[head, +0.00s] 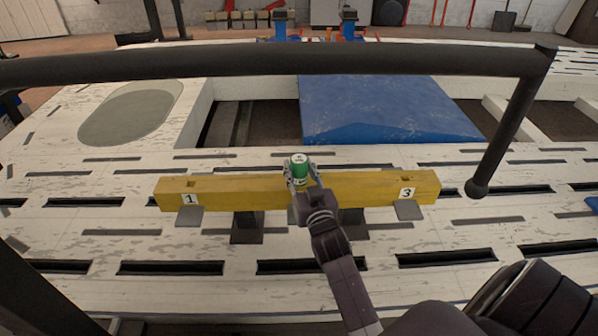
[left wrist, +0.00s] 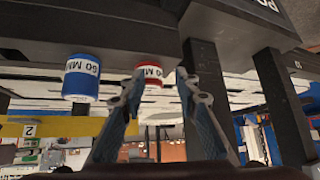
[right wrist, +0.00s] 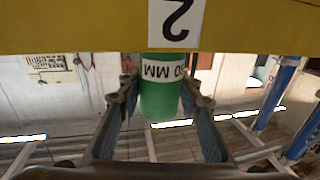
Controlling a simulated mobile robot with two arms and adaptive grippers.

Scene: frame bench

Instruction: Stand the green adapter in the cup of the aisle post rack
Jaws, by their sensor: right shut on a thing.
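The green adapter (head: 299,168) has a white label band. In the head view it is upright at the middle of the yellow beam (head: 240,190). My right gripper (head: 303,180) is shut on it. The right wrist view, upside down, shows the adapter (right wrist: 160,98) between both fingers. The beam edge with label 2 (right wrist: 176,22) hides its far end; I cannot tell whether it sits in the beam. My left gripper (left wrist: 155,85) is open and empty in the left wrist view, which shows a blue adapter (left wrist: 81,78) and a red one (left wrist: 150,74). I cannot identify the rack's cup.
The beam carries labels 1 (head: 190,199) and 3 (head: 407,193), with small openings above them. A dark rail (head: 270,62) crosses the head view above the bench. A blue panel (head: 385,108) lies behind the beam. The slotted white bench top (head: 110,240) looks mostly clear.

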